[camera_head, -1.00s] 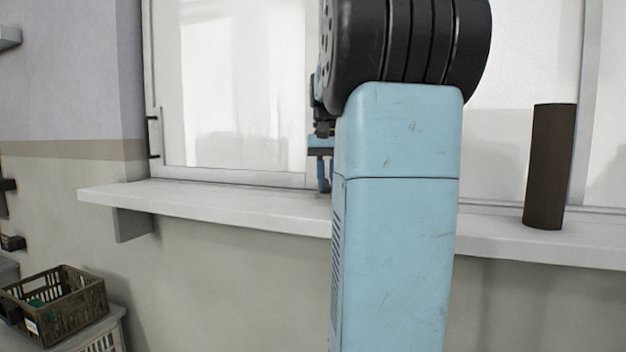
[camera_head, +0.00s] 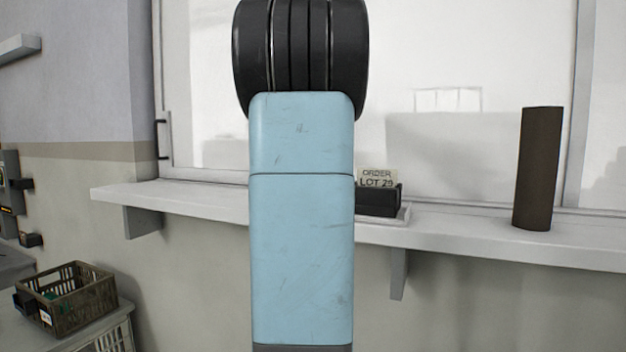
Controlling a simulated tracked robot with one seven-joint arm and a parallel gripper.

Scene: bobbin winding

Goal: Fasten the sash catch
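A sash window (camera_head: 440,60) with pale panes and a white frame stands behind the sill. A dark pull handle (camera_head: 162,139) is upright on its left frame edge. I cannot make out a sash catch; my own blue and black arm covers part of the window. My gripper does not show, so its state and any hold are hidden.
A white sill (camera_head: 470,238) runs below the window. On it stand a black holder (camera_head: 378,201) with an "ORDER LOT 29" card (camera_head: 377,178) and a tall brown cylinder (camera_head: 537,170). A crate (camera_head: 68,298) sits low at left. The sill between holder and cylinder is clear.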

